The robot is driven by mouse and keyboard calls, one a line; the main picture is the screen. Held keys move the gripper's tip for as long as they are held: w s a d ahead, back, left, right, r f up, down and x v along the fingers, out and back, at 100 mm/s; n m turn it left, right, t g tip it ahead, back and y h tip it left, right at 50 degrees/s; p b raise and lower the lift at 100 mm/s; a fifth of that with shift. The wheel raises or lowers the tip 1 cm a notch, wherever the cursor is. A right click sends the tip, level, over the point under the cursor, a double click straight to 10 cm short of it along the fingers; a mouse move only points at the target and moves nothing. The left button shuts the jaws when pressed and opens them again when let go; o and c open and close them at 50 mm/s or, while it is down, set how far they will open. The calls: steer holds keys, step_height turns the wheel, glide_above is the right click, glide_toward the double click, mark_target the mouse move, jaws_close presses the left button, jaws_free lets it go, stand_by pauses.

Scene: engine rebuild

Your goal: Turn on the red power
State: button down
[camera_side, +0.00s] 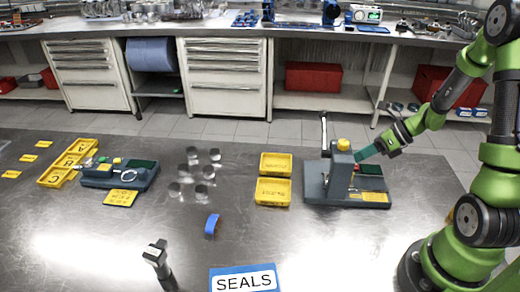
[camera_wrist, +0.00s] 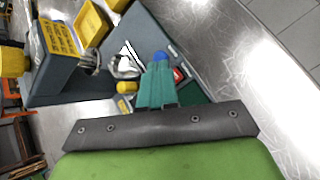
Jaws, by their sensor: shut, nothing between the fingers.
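The grey press station (camera_side: 340,176) stands on the metal table at the right of the side view. A small red part (camera_side: 357,167), which looks like the red power switch, sits on its base beside a dark green panel (camera_side: 371,170). In the wrist view the red part (camera_wrist: 179,75) shows just right of my fingertips, partly hidden by them. My gripper (camera_side: 359,156), with teal fingers, is shut and empty, reaching in from the right above the station's base. In the wrist view my gripper's fingers (camera_wrist: 160,62) are together; I cannot tell if they touch the red part.
The station's upright carries a yellow knob (camera_side: 343,144) and a lever (camera_side: 323,128), close left of my fingers. Two yellow bins (camera_side: 274,190) stand to the left. A second station (camera_side: 121,174), several metal cylinders and a blue part (camera_side: 212,224) lie farther left. The front table is mostly clear.

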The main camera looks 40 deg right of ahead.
mark_target(359, 170)
steer(key=shift+f, duration=0.2)
steer(key=shift+d+f, duration=0.1)
steer(key=shift+f, duration=0.15)
steer(key=shift+f, duration=0.2)
stand_by(0.4)
stand_by(0.4)
steer(key=shift+r, duration=0.65)
steer(key=shift+s+a+r, duration=0.1)
steer(key=shift+a+r, duration=0.05)
steer(key=shift+r, duration=0.65)
steer(key=shift+s+a+r, duration=0.1)
steer(key=shift+s+r, duration=0.05)
steer(key=shift+r, duration=0.7)
steer(key=shift+s+a+r, duration=0.1)
steer(key=shift+a+r, duration=0.05)
steer(key=shift+r, duration=0.65)
